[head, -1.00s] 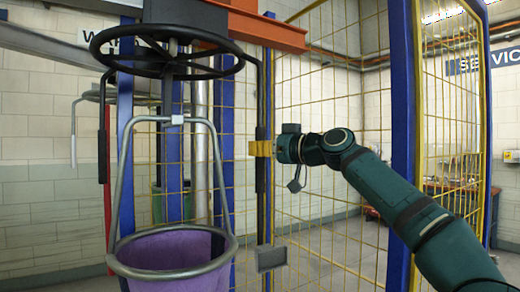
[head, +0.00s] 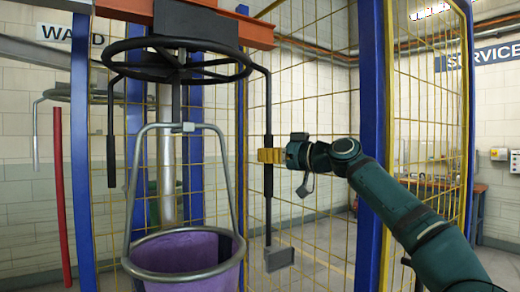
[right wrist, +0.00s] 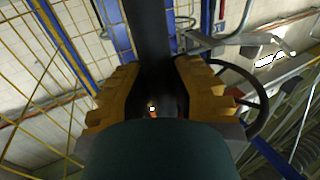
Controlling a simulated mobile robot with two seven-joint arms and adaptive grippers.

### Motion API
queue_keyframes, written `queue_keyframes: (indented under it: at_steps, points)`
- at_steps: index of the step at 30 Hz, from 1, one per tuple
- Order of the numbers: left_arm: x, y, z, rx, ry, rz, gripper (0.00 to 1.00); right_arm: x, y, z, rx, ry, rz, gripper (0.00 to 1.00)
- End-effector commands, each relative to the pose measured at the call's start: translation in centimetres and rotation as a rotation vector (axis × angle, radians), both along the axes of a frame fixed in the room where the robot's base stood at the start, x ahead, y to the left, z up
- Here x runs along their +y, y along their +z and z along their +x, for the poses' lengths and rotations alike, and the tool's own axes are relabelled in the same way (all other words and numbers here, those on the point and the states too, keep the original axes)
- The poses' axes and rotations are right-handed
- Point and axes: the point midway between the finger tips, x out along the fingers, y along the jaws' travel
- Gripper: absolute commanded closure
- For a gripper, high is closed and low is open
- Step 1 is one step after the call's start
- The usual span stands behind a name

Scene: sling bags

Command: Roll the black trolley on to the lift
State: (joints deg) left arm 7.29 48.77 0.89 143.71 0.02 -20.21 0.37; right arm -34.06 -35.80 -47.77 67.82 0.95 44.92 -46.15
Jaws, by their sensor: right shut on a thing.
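The black trolley (head: 176,66) is a wheel-like ring hanging under an orange overhead beam (head: 195,22). A purple sling bag (head: 185,250) with a grey metal hoop hangs below its middle. A black rod with a thick grip (head: 268,200) hangs from the ring's right side and ends in a small grey plate (head: 279,258). The right wrist view shows the dark rod between both jaws (right wrist: 155,90). I cannot clearly tell which part is the lift. My left gripper is out of view.
Blue posts (head: 371,140) and yellow mesh panels (head: 310,110) stand behind and right of the trolley. A red post (head: 62,190) and a grey hanging ring (head: 75,96) are at the left. Grey floor shows behind the mesh.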

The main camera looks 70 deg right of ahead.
Motion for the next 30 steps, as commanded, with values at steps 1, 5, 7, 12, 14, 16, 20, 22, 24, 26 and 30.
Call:
queue_keyframes:
  at_steps: [1, 5, 7, 12, 14, 16, 20, 22, 24, 26, 30]
  points:
    - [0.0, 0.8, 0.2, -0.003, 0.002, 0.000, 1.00, -0.7, 0.4, -0.4, -0.003, -0.002, 0.004, 1.00]
    - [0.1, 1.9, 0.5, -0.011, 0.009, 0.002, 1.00, -2.1, 0.4, -1.3, -0.003, -0.003, 0.002, 1.00]
    - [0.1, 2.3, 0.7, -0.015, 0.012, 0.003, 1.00, -2.7, 0.3, -1.7, -0.002, -0.002, 0.002, 1.00]
    - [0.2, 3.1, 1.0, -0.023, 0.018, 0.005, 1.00, -3.9, 0.2, -2.4, -0.002, -0.003, 0.001, 1.00]
    - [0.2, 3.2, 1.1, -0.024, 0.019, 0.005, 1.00, -4.2, 0.2, -2.6, -0.002, -0.005, 0.001, 1.00]
    - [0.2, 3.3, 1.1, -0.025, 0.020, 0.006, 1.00, -4.4, 0.1, -2.8, -0.002, -0.007, 0.000, 1.00]
    - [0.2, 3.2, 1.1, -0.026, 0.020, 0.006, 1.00, -4.6, 0.0, -2.9, -0.004, -0.011, -0.001, 1.00]
    - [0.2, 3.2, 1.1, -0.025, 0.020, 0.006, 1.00, -4.7, 0.1, -3.0, -0.005, -0.013, 0.000, 1.00]
    - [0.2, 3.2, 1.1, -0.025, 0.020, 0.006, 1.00, -4.7, 0.0, -3.0, -0.005, -0.014, 0.000, 1.00]
    - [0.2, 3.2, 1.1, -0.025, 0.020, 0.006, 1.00, -4.7, 0.0, -3.1, -0.005, -0.014, 0.001, 1.00]
    - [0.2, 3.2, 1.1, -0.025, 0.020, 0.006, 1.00, -4.7, 0.0, -3.0, -0.005, -0.013, 0.001, 0.46]
